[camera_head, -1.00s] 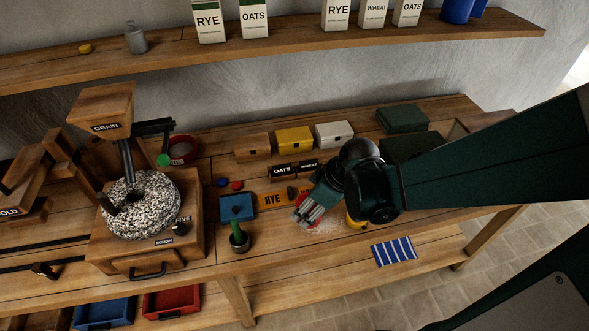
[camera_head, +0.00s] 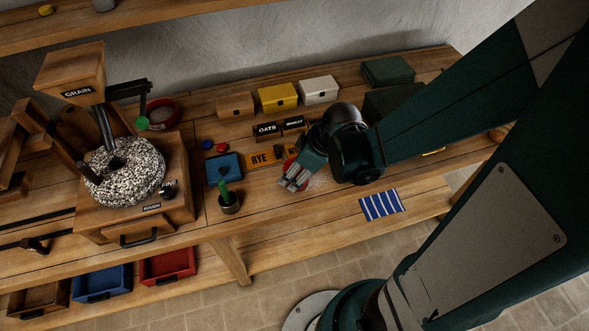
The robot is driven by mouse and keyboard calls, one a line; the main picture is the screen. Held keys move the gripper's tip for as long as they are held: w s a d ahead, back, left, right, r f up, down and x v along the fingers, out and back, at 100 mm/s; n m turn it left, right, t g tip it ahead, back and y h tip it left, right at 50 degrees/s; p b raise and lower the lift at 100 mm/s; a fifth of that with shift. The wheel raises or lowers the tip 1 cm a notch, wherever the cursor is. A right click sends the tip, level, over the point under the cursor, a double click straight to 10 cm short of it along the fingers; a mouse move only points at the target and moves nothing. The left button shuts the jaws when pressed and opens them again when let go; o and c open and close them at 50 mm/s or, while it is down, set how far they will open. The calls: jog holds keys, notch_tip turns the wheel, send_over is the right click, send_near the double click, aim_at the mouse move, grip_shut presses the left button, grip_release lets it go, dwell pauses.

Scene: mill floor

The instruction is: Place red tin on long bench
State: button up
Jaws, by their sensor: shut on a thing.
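The red tin (camera_head: 289,163) shows only as a small red edge behind my gripper's fingers; the rest of it is hidden. My gripper (camera_head: 291,183) is shut on it, low over the front middle of the long bench (camera_head: 265,203). I cannot tell whether the tin touches the bench top. A pale, powdery patch lies on the wood just right of the fingers.
A blue tray (camera_head: 224,168), a pot with a green handle (camera_head: 229,203) and a RYE plate (camera_head: 262,158) are left of my gripper. Small boxes, including a yellow box (camera_head: 277,97), stand behind. A striped cloth (camera_head: 381,204) lies front right. The grain mill (camera_head: 125,172) fills the left.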

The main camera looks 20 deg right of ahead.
jog(key=shift+f, duration=0.15)
jog(key=o, duration=0.9)
jog(key=shift+r, duration=0.3)
jog(key=shift+p+v, duration=1.6)
jog(key=shift+v, duration=4.25)
jog(key=shift+s+d+r+m+t+h, duration=0.3)
jog(key=shift+s+r+m+t+h, duration=0.35)
jog(key=shift+r+m, duration=1.35)
jog(key=shift+s+d+r+m+t+h, duration=0.45)
jog(key=shift+r+m+t, duration=0.55)
jog(key=shift+r, duration=1.8)
jog(key=shift+s+d+r+m+t+h, duration=0.2)
jog(key=shift+s+r+m+t+h, duration=0.35)
jog(key=shift+r+m, duration=1.55)
